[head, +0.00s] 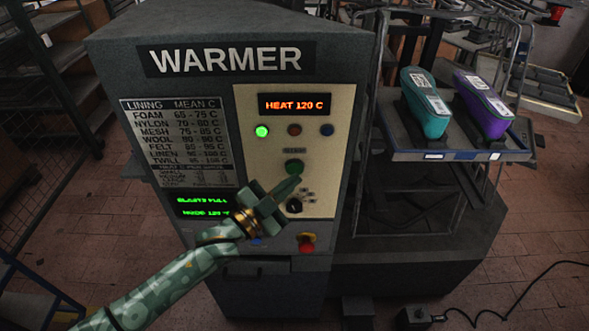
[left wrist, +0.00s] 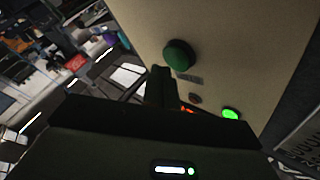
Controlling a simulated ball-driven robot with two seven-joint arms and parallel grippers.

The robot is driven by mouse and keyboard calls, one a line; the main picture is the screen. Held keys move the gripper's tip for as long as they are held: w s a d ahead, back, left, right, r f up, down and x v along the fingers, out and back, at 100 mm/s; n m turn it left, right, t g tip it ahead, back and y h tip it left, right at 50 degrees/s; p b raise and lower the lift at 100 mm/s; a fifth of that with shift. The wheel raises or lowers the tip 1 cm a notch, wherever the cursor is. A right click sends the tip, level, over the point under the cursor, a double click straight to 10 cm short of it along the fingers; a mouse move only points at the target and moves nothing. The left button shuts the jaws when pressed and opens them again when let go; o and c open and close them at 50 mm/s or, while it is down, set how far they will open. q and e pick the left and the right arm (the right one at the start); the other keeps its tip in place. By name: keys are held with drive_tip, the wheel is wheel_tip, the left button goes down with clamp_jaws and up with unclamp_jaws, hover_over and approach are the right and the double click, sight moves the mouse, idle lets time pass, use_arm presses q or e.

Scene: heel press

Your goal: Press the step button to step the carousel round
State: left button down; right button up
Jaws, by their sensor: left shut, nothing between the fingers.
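The warmer cabinet (head: 350,75) stands in the middle of the head view, with a cream control panel (head: 325,145). A round green button (head: 294,167) sits on the panel; its small label is not readable, so I cannot tell whether it is the step button. In the left wrist view the green button (left wrist: 178,55) stands out from the panel. My left gripper (head: 291,185) is shut and empty, its tips just below the button in the head view. The shut fingers (left wrist: 161,88) show close to it in the wrist view; contact cannot be told. My right gripper is not in view.
A rack shelf (head: 400,156) at right holds a teal shoe form (head: 425,115) and a purple one (head: 483,105).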

use_arm(q)
drive_tip(key=shift+w, duration=0.3)
